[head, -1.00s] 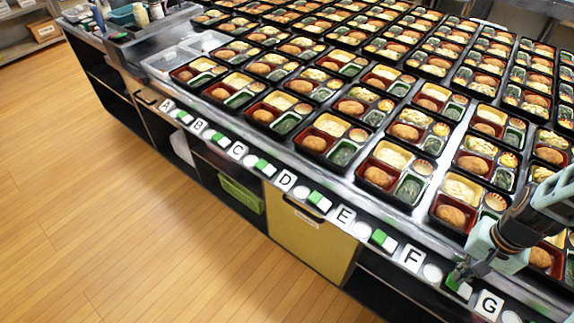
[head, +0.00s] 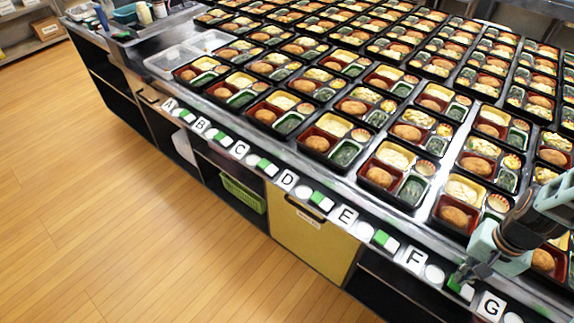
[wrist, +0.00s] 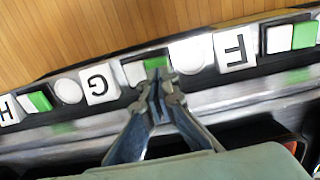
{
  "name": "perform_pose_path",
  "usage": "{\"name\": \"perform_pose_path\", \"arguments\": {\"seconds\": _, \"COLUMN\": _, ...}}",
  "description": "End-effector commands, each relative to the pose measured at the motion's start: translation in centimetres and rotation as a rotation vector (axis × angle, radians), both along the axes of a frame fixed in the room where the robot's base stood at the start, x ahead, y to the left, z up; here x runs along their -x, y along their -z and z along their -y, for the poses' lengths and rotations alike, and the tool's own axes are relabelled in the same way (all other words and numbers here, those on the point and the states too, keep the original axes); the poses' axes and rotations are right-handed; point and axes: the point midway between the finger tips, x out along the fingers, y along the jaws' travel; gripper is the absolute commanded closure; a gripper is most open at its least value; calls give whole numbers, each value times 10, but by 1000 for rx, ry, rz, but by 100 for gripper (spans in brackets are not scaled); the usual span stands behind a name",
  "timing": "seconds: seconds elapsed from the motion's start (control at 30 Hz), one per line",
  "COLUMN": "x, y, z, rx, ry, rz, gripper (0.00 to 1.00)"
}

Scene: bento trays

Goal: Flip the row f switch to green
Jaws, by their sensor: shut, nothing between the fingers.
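The row F switch (head: 466,292) sits on the counter's front strip, between the F label (head: 415,261) with its round white button (head: 434,274) and the G label. It shows a green half toward F and a white half toward G. My gripper (head: 464,277) is shut and empty, with its tips right at this switch. In the wrist view the closed tips (wrist: 158,76) overlap the switch's near side, and its green part (wrist: 155,63) shows just beyond them. The tips partly hide the switch, and I cannot tell whether they touch it.
The G label (head: 490,306) and the E switch (head: 385,241) are on the same strip. Filled bento trays (head: 377,180) cover the counter behind, close to my gripper. Open wooden floor (head: 120,220) lies in front of the counter.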

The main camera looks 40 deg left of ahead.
Motion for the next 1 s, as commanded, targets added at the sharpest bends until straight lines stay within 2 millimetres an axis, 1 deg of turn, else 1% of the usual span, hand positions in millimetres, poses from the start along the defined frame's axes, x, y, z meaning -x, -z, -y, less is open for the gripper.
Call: {"name": "perform_pose_path", "arguments": {"seconds": 1.0, "x": 0, "y": 16, "z": 0, "rx": 0, "ry": 0, "rz": 0, "gripper": 100}}
